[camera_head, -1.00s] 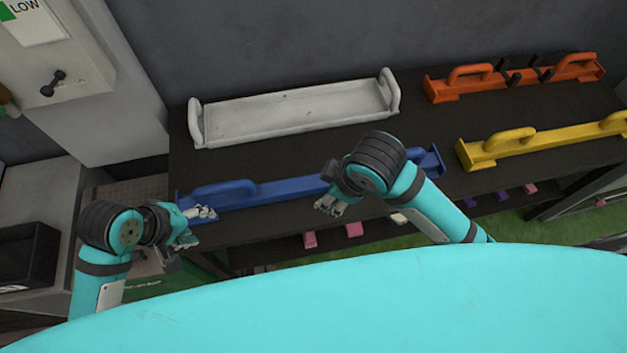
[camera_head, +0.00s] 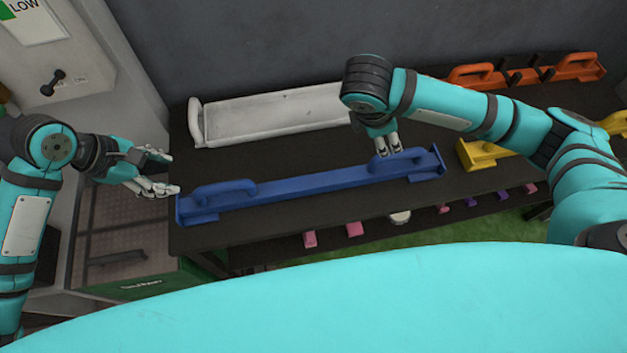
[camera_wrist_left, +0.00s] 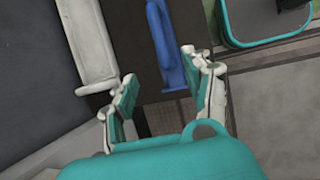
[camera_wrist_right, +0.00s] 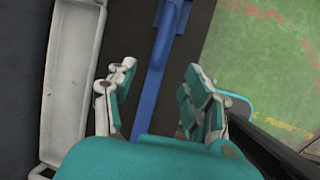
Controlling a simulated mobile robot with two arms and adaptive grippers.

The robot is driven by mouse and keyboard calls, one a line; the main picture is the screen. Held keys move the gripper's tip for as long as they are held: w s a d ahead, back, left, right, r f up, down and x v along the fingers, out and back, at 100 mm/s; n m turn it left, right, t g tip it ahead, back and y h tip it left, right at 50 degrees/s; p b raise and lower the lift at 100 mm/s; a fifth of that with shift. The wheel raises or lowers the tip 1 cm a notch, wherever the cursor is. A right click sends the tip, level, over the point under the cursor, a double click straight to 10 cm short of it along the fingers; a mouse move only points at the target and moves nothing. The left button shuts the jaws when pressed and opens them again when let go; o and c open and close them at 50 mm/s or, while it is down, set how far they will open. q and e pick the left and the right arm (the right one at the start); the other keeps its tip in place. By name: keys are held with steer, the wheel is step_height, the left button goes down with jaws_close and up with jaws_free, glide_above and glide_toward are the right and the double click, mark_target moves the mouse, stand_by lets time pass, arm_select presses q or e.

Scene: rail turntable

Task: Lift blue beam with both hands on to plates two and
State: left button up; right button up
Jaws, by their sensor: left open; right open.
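The blue beam (camera_head: 310,187) lies along the front of the dark table, with a raised handle at each end. Its left handle (camera_head: 222,190) is clear in the head view. My left gripper (camera_head: 160,172) is open and empty, just left of the beam's left end. In the left wrist view the beam (camera_wrist_left: 165,45) shows ahead of the open fingers. My right gripper (camera_head: 387,146) is open at the beam's right handle, above or behind it; contact cannot be told. In the right wrist view the beam (camera_wrist_right: 158,60) runs ahead between the open fingers. No numbered plates are recognisable.
A white tray (camera_head: 270,117) with end handles lies behind the beam. An orange beam (camera_head: 585,66) and a yellow beam (camera_head: 478,155) lie at the right, partly hidden by my right arm. Small pink blocks (camera_head: 354,229) sit on a lower shelf. A grey cabinet stands left.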

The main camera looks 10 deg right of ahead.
mark_target(212, 187)
arm_select(q)
steer(key=x, duration=1.7)
steer(key=shift+s+f, duration=0.1)
steer(key=shift+f, duration=0.05)
arm_select(e)
steer(key=x, duration=1.7)
steer(key=shift+s+f, duration=0.1)
steer(key=shift+f, duration=0.05)
arm_select(q)
jaws_close()
arm_select(e)
jaws_close()
